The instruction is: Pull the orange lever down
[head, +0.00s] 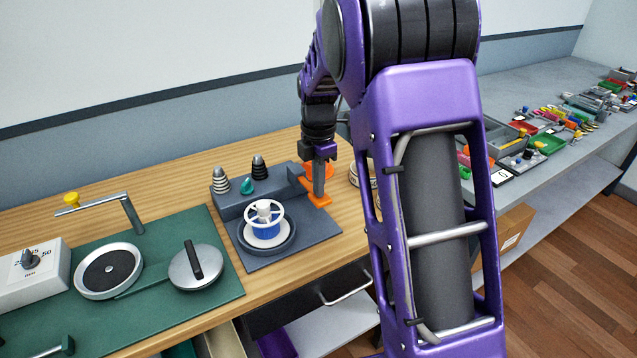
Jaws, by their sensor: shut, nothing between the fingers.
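The orange lever (320,200) stands at the right end of a dark grey block on the wooden bench, in the middle of the head view. Its lower tip and part of its upper body show around my gripper. My gripper (319,190) points down in front of the lever and hides part of it. Its fingers are shut with nothing between them. They overlap the lever in the picture; I cannot tell whether they touch it.
The grey base (290,246) carries a white handwheel (264,217) and several small cones. A green mat (150,262) with round fixtures lies to the left. Cans (354,175) stand just right of the lever, partly behind my arm. A cluttered grey bench (540,95) is at right.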

